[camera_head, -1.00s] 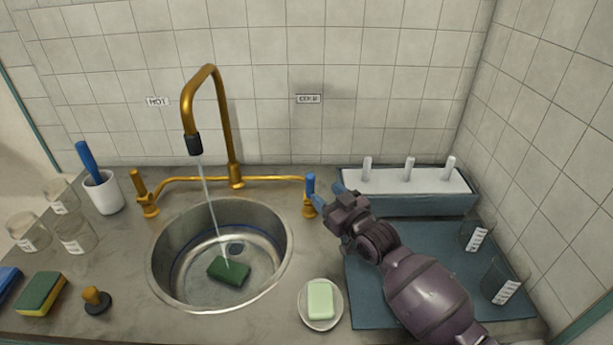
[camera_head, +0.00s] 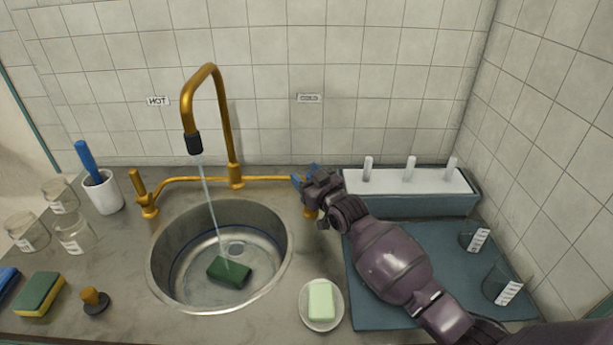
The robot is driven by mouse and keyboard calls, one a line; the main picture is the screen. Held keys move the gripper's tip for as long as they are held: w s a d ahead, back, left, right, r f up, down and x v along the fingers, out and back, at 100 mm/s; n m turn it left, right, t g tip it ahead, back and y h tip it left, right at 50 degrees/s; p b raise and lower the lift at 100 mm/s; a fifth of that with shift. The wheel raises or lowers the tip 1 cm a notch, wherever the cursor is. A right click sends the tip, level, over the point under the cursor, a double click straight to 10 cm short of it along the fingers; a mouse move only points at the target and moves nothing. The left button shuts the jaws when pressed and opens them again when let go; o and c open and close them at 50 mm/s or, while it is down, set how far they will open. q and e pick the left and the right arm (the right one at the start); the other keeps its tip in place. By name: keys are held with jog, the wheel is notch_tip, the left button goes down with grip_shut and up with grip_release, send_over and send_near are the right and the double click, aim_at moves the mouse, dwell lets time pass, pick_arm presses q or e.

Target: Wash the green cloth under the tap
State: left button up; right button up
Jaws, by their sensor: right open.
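The green cloth (camera_head: 229,272) lies in the bottom of the round steel sink (camera_head: 165,270), near the drain. It looks like a folded dark green block. The brass tap (camera_head: 228,130) arches over the sink, and a thin stream of water (camera_head: 211,205) falls from its black nozzle onto or right beside the cloth. My right gripper (camera_head: 305,178) is open at the cold tap handle on the right of the sink. Its blue fingertips are at the handle, which is mostly hidden by the gripper. I cannot tell whether they touch. My left gripper is not in view.
A soap dish (camera_head: 335,320) with pale green soap stands right of the sink, close to my arm. A blue-grey mat (camera_head: 375,312) with glass beakers lies right. A white cup (camera_head: 105,193), jars, a sponge (camera_head: 40,294) and a stopper (camera_head: 95,300) stand left.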

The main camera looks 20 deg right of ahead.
grip_shut()
jog(key=shift+w+r+p, duration=0.1)
jog(key=shift+r+p, duration=0.1)
jog(key=shift+p, duration=0.15)
jog(key=shift+w+d+r+m+g+p, duration=0.15)
jog(key=shift+w+m+g+p, duration=0.3)
jog(key=shift+g+p, duration=0.55)
jog(key=shift+w+d+f+m+p, duration=0.1)
jog(key=shift+w+f+m+p, duration=0.2)
jog(key=shift+p, duration=0.25)
grip_release()
jog(key=shift+f, duration=0.1)
